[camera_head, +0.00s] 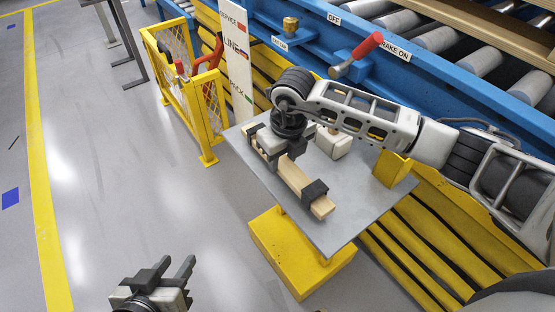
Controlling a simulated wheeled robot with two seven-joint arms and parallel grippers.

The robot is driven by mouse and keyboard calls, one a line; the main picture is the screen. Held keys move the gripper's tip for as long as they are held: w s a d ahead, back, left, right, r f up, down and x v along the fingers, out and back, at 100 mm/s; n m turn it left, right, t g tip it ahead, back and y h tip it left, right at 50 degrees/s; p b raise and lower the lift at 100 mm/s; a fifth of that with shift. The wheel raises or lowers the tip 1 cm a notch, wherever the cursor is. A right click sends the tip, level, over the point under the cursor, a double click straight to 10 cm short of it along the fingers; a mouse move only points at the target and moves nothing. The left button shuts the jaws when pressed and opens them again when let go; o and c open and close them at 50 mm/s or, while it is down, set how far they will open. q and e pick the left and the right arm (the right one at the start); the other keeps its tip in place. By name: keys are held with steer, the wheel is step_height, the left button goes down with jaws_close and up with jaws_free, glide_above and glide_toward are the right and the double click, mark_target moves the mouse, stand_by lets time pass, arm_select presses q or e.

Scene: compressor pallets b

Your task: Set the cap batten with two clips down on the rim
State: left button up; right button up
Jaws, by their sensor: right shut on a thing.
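The cap batten (290,174) is a pale wooden bar lying slantwise over the grey tabletop. One black clip (315,190) wraps it near its front end. A second dark clip (252,132) seems to sit near its far end, partly hidden by my gripper. My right gripper (270,153) reaches in from the right and is shut on the batten's rear half. I cannot tell whether the batten touches the tabletop. My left gripper (172,275) is empty at the bottom of the view, fingers apart, over the floor. I cannot make out the rim.
The grey tabletop (335,228) stands on a yellow base (275,262). A cream block (333,142) and a yellow bracket (391,168) are on it. Behind are a blue roller conveyor (390,72) with a red-handled lever (357,55) and a yellow fence (205,105).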

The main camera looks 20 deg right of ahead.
mark_target(283, 162)
steer(key=shift+r+p, duration=1.8)
steer(key=shift+r, duration=1.05)
